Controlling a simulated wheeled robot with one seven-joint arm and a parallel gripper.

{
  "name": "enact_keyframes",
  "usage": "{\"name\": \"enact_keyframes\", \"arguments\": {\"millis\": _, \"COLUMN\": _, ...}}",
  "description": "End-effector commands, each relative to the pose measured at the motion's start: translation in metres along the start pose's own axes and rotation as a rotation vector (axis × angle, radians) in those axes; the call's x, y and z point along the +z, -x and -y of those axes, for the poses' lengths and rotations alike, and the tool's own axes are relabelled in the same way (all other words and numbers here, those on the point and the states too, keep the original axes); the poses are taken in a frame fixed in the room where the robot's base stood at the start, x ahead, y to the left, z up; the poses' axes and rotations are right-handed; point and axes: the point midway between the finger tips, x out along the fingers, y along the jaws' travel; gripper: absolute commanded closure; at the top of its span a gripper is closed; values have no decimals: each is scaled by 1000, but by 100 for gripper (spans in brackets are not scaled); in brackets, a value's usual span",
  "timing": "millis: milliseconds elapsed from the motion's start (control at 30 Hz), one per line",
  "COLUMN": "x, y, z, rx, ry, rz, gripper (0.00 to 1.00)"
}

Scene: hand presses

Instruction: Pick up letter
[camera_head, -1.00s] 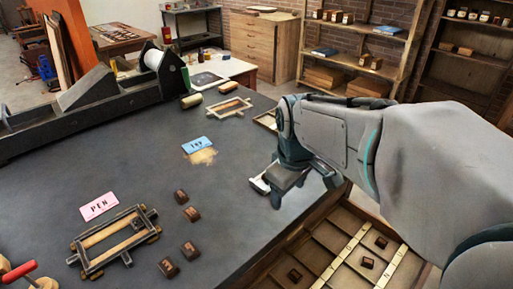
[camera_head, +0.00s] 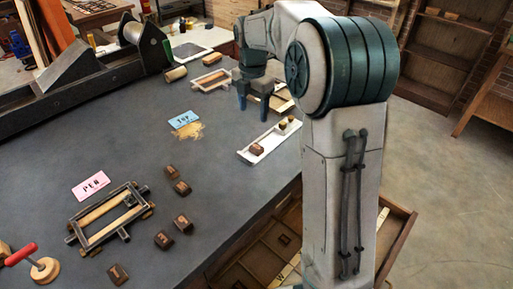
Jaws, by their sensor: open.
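Several small brown letter blocks lie loose on the dark bench; one (camera_head: 183,223) is right of the wooden frame, with others above and below it. Another letter block (camera_head: 257,149) sits at the near end of a white tray (camera_head: 270,141), with smaller pieces (camera_head: 284,124) at its far end. My gripper (camera_head: 253,113) is open, its two dark fingers pointing down beyond the tray. I see nothing between the fingers. The characters on the blocks are too small to read.
A pink card reading PEN (camera_head: 91,185) lies beside a wooden frame (camera_head: 106,219). A blue card (camera_head: 184,119) lies farther back, near another frame (camera_head: 211,80). A red-handled tool (camera_head: 42,265) stands at the near left. An open compartmented drawer (camera_head: 397,236) juts out below the bench.

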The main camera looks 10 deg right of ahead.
Motion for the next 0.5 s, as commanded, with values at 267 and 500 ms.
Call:
{"name": "enact_keyframes", "arguments": {"millis": 267, "x": 0, "y": -50, "z": 0, "rx": -5, "ry": 10, "rz": -3, "gripper": 38}}
{"name": "enact_keyframes", "arguments": {"millis": 500, "x": 1, "y": -81, "z": 0, "rx": -2, "ry": 9, "rz": -1, "gripper": 38}}
